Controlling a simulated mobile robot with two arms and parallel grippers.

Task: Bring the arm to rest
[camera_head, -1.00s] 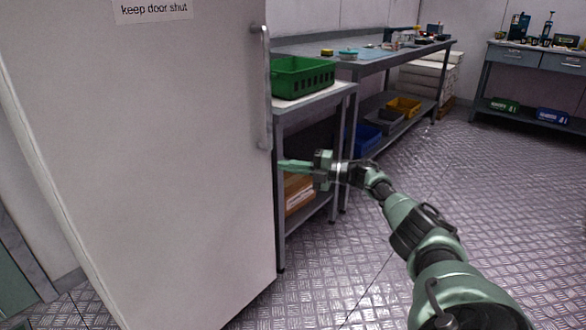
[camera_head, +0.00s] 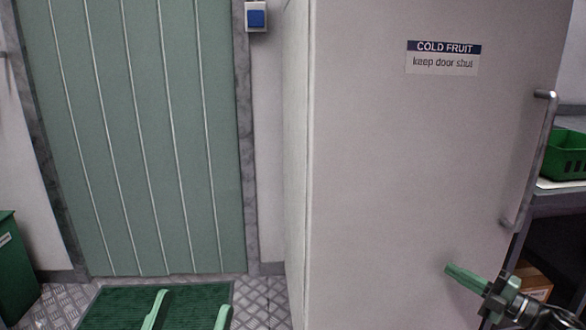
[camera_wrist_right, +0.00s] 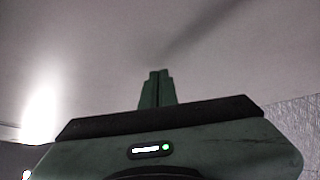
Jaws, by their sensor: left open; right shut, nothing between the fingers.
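My right gripper (camera_head: 450,268) comes in from the lower right in the head view, in front of the lower part of a pale cold-fruit cabinet (camera_head: 400,170). Its fingers are shut with nothing between them. In the right wrist view the closed green fingers (camera_wrist_right: 157,75) point towards a plain pale surface. I cannot tell the exact gap to it. My left gripper (camera_head: 190,308) shows at the bottom edge of the head view. Its two green fingers are apart and empty, above a green mat. The rest of the left arm is out of view.
The cabinet door has a vertical handle (camera_head: 547,160) and a label (camera_head: 442,57). A green crate (camera_head: 566,155) stands on a shelf unit at the right, with a cardboard box (camera_head: 533,282) low down. A green panelled door (camera_head: 140,140) is at the left, with a green mat (camera_head: 110,305) before it.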

